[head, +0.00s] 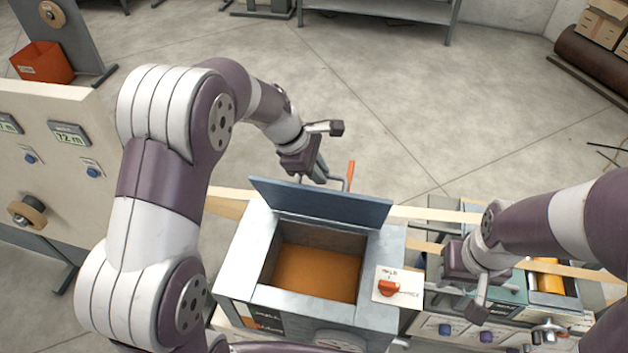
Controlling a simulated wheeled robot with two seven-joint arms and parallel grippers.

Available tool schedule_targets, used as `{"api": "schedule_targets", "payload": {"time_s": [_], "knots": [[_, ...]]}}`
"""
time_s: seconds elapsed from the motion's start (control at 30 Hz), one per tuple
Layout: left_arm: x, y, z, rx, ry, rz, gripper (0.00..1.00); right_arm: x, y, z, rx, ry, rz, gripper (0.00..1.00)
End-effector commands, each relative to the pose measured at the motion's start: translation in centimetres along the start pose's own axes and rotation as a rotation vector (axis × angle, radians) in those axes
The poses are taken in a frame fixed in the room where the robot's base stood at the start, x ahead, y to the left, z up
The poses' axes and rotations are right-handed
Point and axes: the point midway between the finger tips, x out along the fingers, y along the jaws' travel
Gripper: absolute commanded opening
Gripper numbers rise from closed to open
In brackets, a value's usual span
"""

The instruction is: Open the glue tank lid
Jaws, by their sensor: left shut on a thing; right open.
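The glue tank (236,262) is a grey box at lower middle, with orange-brown glue (312,274) visible inside. Its blue-grey lid (322,204) stands raised and tilted at the far edge, leaving the opening uncovered. My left gripper (322,172) is behind the lid, shut on the lid's handle (350,174), which has an orange-red end; the lid hides part of this grip. My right gripper (458,296) is open and empty, right of the tank, above the neighbouring machine.
A red rotary knob (389,288) sits on the tank's right side. A machine with purple buttons and a yellow roller (548,282) stands at right. A pale panel with displays (50,150) stands at left. Pale strips run behind the tank.

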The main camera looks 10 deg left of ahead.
Motion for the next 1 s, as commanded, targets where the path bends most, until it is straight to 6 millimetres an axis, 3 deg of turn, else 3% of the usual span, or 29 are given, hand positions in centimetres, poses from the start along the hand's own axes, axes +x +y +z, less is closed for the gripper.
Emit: {"api": "schedule_targets", "payload": {"time_s": [0.43, 1.0], "knots": [[1.4, 4.7, -0.6, -0.009, 0.001, -0.017, 0.00, -1.1, 0.0, -0.1, 0.000, 0.000, 0.000, 0.43], [1.8, 5.6, -0.7, -0.010, 0.000, -0.021, 0.00, -1.1, 0.0, -0.1, 0.000, 0.000, 0.000, 0.43]]}}
